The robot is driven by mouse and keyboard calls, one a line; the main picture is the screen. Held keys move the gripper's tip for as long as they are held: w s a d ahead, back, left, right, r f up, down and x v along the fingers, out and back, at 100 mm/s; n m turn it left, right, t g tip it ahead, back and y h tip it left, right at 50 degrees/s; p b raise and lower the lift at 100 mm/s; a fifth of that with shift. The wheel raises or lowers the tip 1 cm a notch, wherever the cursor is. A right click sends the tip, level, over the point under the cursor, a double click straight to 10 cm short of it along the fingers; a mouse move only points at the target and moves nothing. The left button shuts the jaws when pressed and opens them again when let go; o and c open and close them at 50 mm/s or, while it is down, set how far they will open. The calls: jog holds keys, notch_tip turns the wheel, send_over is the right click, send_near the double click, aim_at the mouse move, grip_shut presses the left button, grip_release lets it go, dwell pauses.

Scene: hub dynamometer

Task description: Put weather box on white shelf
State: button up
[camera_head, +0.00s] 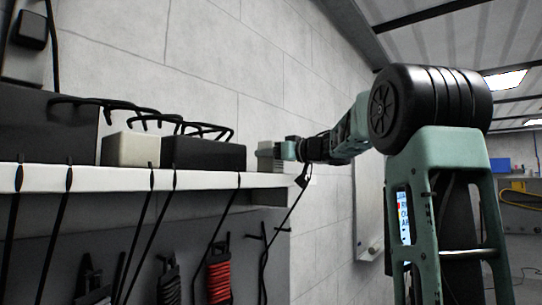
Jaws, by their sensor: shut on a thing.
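The white shelf (60,178) runs along the wall from the left edge of the view to about the middle. A small light grey box (265,153), which looks like the weather box, is at the right end of the shelf, level with its top. I cannot tell whether it rests on the shelf or is held just above or beside it. My gripper (279,151) reaches in from the right and is shut on the grey box. The fingers are small and partly hidden at this distance.
On the shelf stand a beige box (130,149) and a black box (203,154), with black looped cables above them. A large dark box (50,140) is at the far left. Cables hang over the shelf front, and red and black coils (219,277) hang below.

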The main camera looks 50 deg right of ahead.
jog(key=o, duration=1.2)
jog(key=s+b, duration=0.1)
jog(key=s, duration=0.3)
jog(key=s+b, duration=0.1)
jog(key=s, duration=0.3)
jog(key=s+d+b, duration=0.1)
jog(key=s, duration=0.3)
